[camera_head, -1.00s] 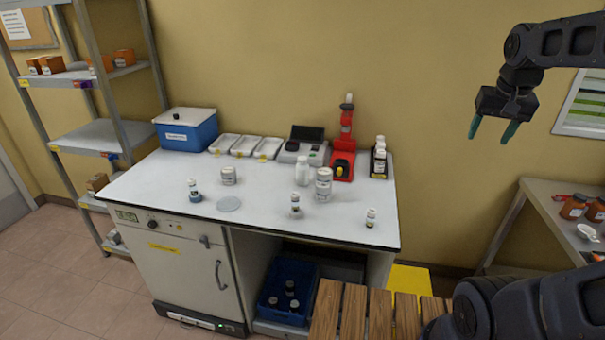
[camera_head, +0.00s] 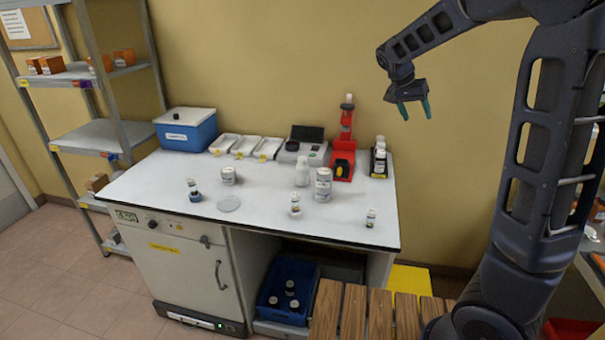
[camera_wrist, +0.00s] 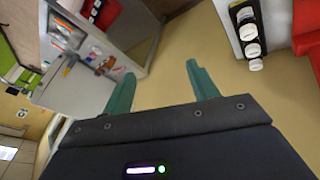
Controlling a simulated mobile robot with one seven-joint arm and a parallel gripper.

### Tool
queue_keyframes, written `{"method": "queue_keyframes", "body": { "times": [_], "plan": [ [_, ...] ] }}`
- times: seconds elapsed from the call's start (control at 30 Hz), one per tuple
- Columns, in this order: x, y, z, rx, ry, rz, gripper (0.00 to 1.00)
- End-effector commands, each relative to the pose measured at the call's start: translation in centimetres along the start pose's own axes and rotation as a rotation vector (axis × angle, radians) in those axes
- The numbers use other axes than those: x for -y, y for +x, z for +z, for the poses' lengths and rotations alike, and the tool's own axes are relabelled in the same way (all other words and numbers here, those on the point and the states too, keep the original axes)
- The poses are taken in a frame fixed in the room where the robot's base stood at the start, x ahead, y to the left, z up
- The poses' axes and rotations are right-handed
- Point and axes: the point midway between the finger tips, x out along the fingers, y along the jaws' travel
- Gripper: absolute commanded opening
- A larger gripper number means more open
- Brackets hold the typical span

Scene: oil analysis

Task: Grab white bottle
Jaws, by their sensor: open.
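The plain white bottle (camera_head: 302,172) stands upright on the white bench top (camera_head: 262,210), just left of a larger white labelled jar (camera_head: 323,185). My gripper (camera_head: 414,110) is open and empty, high in the air to the right of the bottle and above the bench's right end. In the wrist view, its two green fingers (camera_wrist: 162,88) are spread apart with nothing between them. I cannot make out the plain white bottle in the wrist view.
A red device (camera_head: 342,165) and a dark rack (camera_head: 379,160) of white-capped bottles stand right of the bottle. The rack also shows in the wrist view (camera_wrist: 238,12). Small vials (camera_head: 295,204) stand in front. A blue box (camera_head: 186,133) and white trays (camera_head: 245,146) line the back.

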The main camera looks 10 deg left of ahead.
Motion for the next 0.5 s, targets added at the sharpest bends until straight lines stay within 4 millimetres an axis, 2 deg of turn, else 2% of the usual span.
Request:
{"method": "queue_keyframes", "body": {
  "times": [0.03, 0.27, 0.5],
  "plan": [
    [2.0, -0.4, 0.0, -0.033, 0.006, 0.026, 0.59],
    [9.2, -2.7, 0.1, -0.208, 0.080, 0.115, 0.59],
    [16.9, -7.1, 1.9, -0.444, 0.164, 0.153, 0.59]
  ]
}}
